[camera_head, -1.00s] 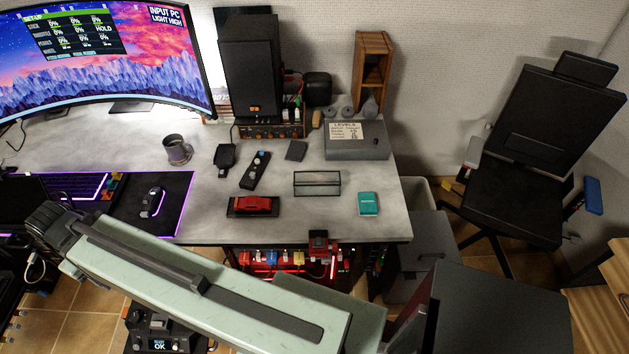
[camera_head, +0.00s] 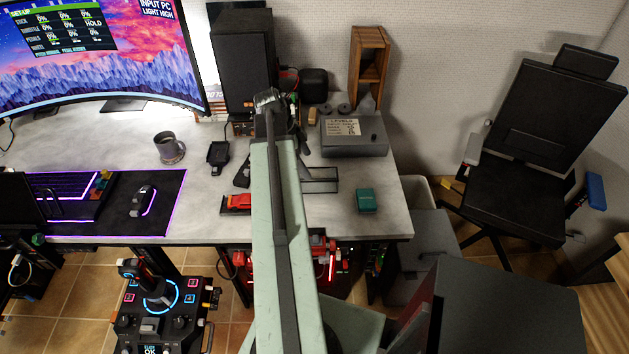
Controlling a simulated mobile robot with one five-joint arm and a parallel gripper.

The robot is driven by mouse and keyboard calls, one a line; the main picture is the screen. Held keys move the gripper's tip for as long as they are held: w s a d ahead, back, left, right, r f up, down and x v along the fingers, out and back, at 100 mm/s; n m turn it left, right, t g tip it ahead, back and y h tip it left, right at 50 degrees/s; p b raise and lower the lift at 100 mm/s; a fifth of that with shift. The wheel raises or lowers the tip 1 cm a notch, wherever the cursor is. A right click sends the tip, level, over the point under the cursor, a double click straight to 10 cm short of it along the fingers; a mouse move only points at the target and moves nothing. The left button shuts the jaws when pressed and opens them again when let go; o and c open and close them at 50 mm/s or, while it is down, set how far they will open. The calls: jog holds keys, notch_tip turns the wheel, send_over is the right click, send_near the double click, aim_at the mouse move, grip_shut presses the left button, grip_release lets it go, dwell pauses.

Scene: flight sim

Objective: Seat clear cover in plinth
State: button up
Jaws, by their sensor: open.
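The clear cover (camera_head: 322,186) is a see-through box with dark edges on the desk, right of my arm. My arm hides its left part. A red model car (camera_head: 238,201) sits on a dark base (camera_head: 229,211), which looks like the plinth. It lies left of my arm, near the desk's front edge, and its right end is hidden. The cover stands apart from the base. My pale green arm reaches up the picture between them, its dark far joint near the speaker.
A teal box (camera_head: 366,200) lies right of the cover. A grey levels box (camera_head: 354,137) stands behind it. A black speaker (camera_head: 240,62), a mug (camera_head: 169,148) and a mouse (camera_head: 143,199) are farther left. Bare desk shows between mug and base.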

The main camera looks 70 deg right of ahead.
aim_at(313, 174)
jog(key=shift+b+x, duration=1.15)
jog(key=shift+x, duration=0.05)
jog(key=b+x, duration=0.5)
jog(key=shift+a+f, duration=0.1)
jog(key=shift+f, duration=0.3)
jog(key=shift+r, duration=0.2)
jog(key=c, duration=1.5)
notch_tip(313, 174, up, 10)
jog(key=p, duration=1)
jog(key=shift+r, duration=0.15)
